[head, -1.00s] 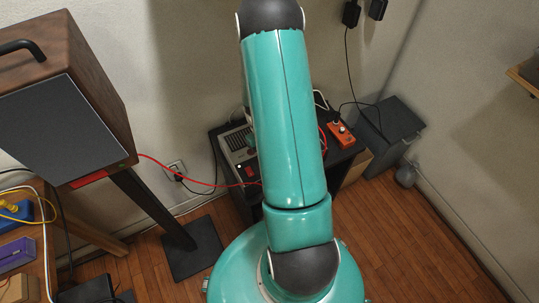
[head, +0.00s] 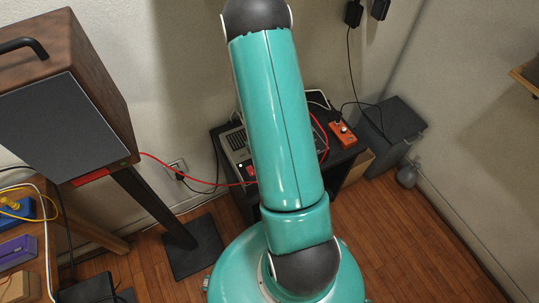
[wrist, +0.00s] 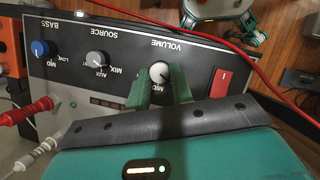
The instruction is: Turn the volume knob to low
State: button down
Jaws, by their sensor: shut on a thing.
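In the wrist view the control panel (wrist: 120,70) appears upside down. Its volume knob (wrist: 160,72) has a pale cap and sits under the word VOLUME. My gripper (wrist: 160,87) has its two green fingers on either side of this knob, shut on it. The knob's pointer is too small to read surely. In the head view my teal arm hides the gripper and the knob.
The grey source knob (wrist: 97,60), the blue bass knob (wrist: 40,49) and a red switch (wrist: 221,82) flank the volume knob. A red cable (wrist: 190,32) crosses above the panel. A large speaker (head: 65,110) stands left; an orange box (head: 342,135) sits right of my arm.

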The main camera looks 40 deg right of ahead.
jog(key=c, duration=1.2)
grip_release()
jog(key=shift+c, duration=0.2)
jog(key=v, duration=1.3)
jog(key=shift+w+r, duration=0.15)
jog(key=shift+r, duration=0.25)
